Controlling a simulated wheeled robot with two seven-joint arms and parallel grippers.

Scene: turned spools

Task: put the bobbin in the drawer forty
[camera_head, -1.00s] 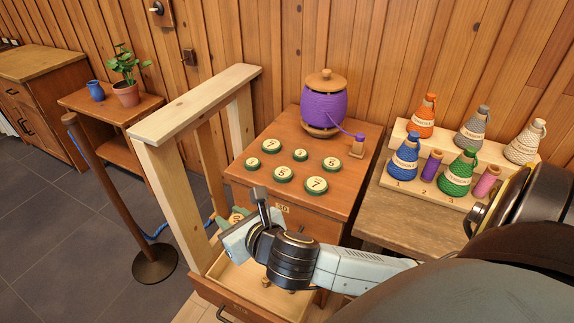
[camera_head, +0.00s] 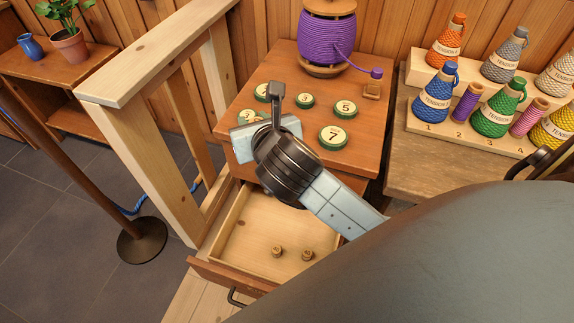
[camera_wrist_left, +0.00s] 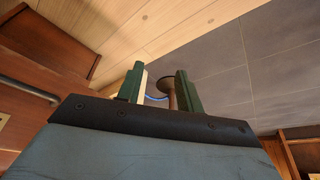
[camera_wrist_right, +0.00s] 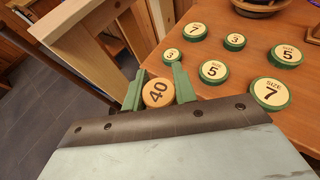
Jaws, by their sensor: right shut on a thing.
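My right gripper (camera_wrist_right: 158,84) is shut on a round wooden bobbin (camera_wrist_right: 157,94) marked 40, held between its green fingers. In the head view this gripper (camera_head: 250,135) is over the front left of the cabinet top; my own wrist hides its fingers and the bobbin. An open drawer (camera_head: 245,238) is below and in front of the gripper, with two small wooden bobbins (camera_head: 277,251) inside. The drawer's label is not readable. My left gripper (camera_wrist_left: 160,82) is open and empty in its wrist view, pointing toward the floor and a post's base.
Several green size discs (camera_head: 333,137) and a purple spool (camera_head: 325,38) stand on the cabinet top (camera_head: 375,140). A wooden frame (camera_head: 140,130) rises left of the drawer. Tension cones (camera_head: 435,95) stand at right. A post base (camera_head: 142,240) stands on the floor at left.

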